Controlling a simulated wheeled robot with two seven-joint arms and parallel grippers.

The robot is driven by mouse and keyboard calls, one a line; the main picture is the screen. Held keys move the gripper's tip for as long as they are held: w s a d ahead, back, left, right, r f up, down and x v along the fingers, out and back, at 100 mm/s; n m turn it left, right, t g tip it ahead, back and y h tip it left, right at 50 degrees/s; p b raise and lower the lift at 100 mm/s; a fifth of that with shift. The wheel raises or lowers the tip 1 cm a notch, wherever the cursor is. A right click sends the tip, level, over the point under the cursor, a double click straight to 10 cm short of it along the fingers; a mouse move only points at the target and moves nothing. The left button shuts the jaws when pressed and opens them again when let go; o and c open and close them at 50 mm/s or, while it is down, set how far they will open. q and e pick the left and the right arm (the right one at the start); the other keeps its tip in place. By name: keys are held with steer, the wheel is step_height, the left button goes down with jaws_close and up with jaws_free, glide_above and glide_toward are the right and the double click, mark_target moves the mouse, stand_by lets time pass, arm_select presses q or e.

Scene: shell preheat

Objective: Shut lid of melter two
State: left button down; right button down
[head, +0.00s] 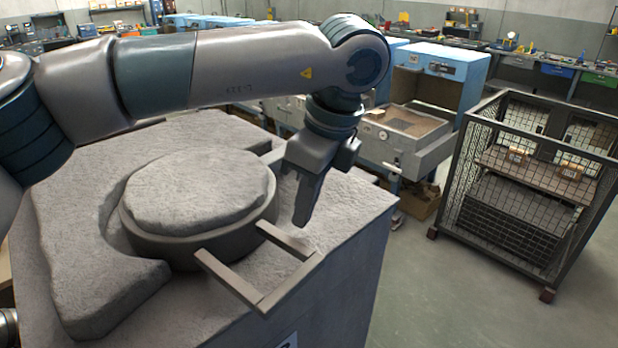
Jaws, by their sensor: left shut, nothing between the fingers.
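The melter (345,270) is a large grey block with a rough, pale top, below my left arm. A round lid (195,190) with a rough grey top and a smooth rim lies roughly level over the recess in its top. Whether the lid is fully seated is unclear. A U-shaped bar handle (285,280) sticks out from the lid toward the near right edge. My left gripper (303,220) is shut and empty, pointing down just beyond the handle; contact with it cannot be told. The number label on the front is cut off. My right gripper is not in view.
A wire-mesh cage cart (530,190) with boxes stands on the right. A blue-hooded bench unit (440,75) and a grey open-topped box (405,135) are behind. Workbenches line the back wall. The floor (450,290) between melter and cart is clear.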

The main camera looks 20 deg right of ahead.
mark_target(255, 215)
arm_select(q)
steer(key=p+x, duration=0.1)
steer(key=x, duration=0.2)
steer(key=w+a+p, duration=0.1)
steer(key=w+p, duration=0.1)
steer(key=shift+a+f+p, duration=0.3)
steer(key=shift+a+p, duration=0.05)
steer(key=shift+w+a+f+p, duration=0.15)
steer(key=shift+w+a+p, duration=0.3)
steer(key=shift+w+a, duration=0.15)
steer(key=shift+d, duration=0.1)
steer(key=shift+w+f+b, duration=0.1)
steer(key=shift+f+b, duration=0.1)
steer(key=shift+b, duration=0.35)
steer(key=a+b, duration=0.1)
steer(key=b, duration=0.1)
steer(key=w+b, duration=0.1)
steer(key=b, duration=0.1)
steer(key=a+b, duration=0.1)
steer(key=b, duration=0.1)
steer(key=shift+w+a+f+m, duration=0.1)
steer(key=shift+w+a+m, duration=0.15)
steer(key=shift+a+m, duration=0.15)
steer(key=shift+w+a+b, duration=0.2)
steer(key=shift+a+b, duration=0.05)
steer(key=shift+b, duration=0.25)
steer(key=shift+r, duration=0.35)
